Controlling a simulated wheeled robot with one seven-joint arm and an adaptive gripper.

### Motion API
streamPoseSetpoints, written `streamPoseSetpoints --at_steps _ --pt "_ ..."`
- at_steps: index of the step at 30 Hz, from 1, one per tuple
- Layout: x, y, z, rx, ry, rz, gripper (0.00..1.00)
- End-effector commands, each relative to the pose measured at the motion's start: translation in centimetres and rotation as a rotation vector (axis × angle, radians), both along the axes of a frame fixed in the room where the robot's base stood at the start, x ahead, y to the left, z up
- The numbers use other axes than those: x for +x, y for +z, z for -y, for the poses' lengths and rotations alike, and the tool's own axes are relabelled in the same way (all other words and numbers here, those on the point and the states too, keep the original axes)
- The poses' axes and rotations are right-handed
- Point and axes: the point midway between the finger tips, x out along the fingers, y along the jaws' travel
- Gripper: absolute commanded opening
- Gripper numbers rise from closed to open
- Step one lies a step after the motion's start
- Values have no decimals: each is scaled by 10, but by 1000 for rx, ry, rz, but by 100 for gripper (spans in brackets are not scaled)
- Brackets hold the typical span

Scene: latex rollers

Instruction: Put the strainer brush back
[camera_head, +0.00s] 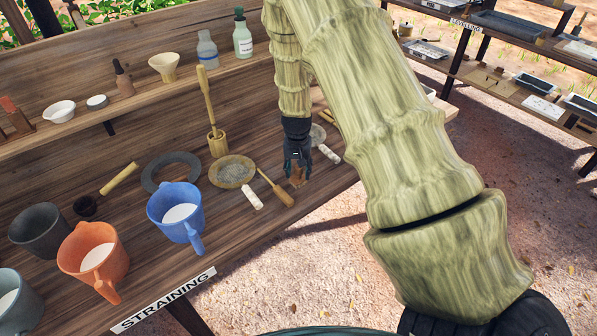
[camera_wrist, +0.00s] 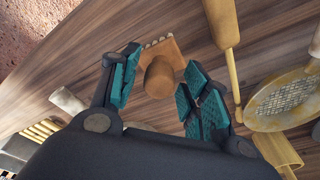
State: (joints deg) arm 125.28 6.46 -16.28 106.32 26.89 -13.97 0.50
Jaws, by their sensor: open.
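A small wooden brush (camera_wrist: 160,78) with a round knob and a pale toothed or bristled edge lies on the table, seen in the wrist view. My gripper (camera_wrist: 164,74) is open, with its teal-padded fingers on either side of the knob and visible gaps between. I cannot tell how far above the table the fingertips are. In the head view my gripper (camera_head: 298,170) points down at the right part of the table, and the brush (camera_head: 297,183) shows as a small brown patch beneath it, mostly hidden.
Left of my gripper lie a wooden paddle (camera_head: 276,189) and a round strainer (camera_head: 232,171) with a pale handle. A shelf (camera_head: 135,97) runs behind.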

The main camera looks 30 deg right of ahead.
Motion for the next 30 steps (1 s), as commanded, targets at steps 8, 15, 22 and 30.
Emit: streamPoseSetpoints --at_steps 8,15,22,30 --pt "-3 36 -3 -1 0 2 46" --pt "-6 69 -6 -1 0 2 46" --pt "-10 95 -8 0 0 0 46" --pt "-11 108 -9 0 -1 -1 46"
